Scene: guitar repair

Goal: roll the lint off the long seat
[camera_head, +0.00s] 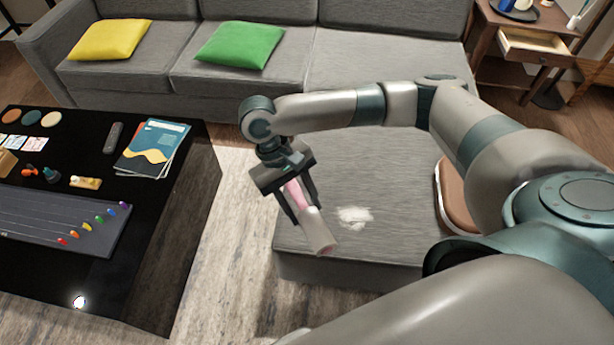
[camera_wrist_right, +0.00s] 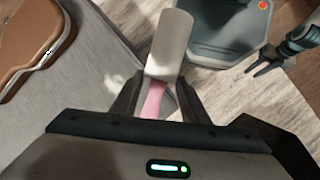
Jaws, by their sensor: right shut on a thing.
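The long seat (camera_head: 390,160) is the grey chaise part of the sofa, reaching toward me. A white patch of lint (camera_head: 355,216) lies near its front end; it also shows in the right wrist view (camera_wrist_right: 113,84). My right gripper (camera_head: 298,206) is shut on the pink handle of a lint roller (camera_head: 318,236). The pale roller head points down and toward me, left of the lint, over the seat's front left part. I cannot tell whether it touches the fabric. My left gripper (camera_wrist_right: 260,68) shows small in the right wrist view, empty with its fingers apart.
A brown case (camera_head: 453,198) lies on the right side of the seat. A black table (camera_head: 190,195) with magazines (camera_head: 152,147) and small parts stands left, across a strip of rug. Yellow (camera_head: 109,40) and green (camera_head: 240,45) cushions lie on the sofa behind.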

